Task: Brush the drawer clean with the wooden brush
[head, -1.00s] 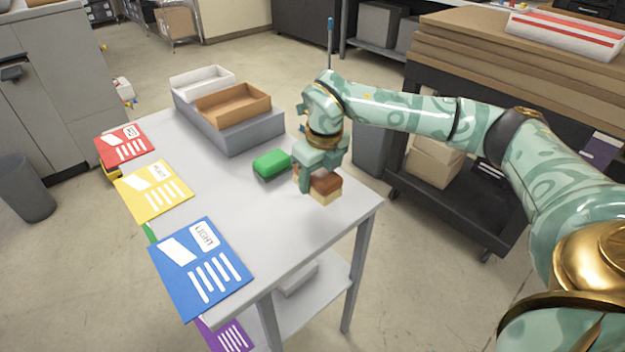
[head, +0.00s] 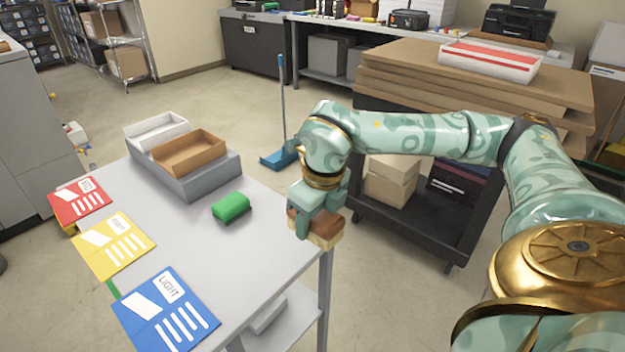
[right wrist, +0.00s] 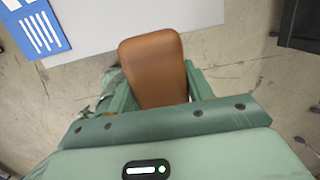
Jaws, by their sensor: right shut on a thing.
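The wooden brush (head: 327,233) has a brown wooden top and pale cream bristles. My right gripper (head: 316,215) is shut on it at the right edge of the grey table (head: 262,258). In the right wrist view the brush's brown back (right wrist: 154,66) stands between the fingers, mostly with floor behind it and the table edge beyond. My left gripper is not in view.
A green block (head: 231,207), a grey tray (head: 200,185) with white and brown boxes, and red, yellow and blue cards (head: 166,312) lie on the table. A black cart (head: 425,225) with boards stands to the right. Bare floor lies between.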

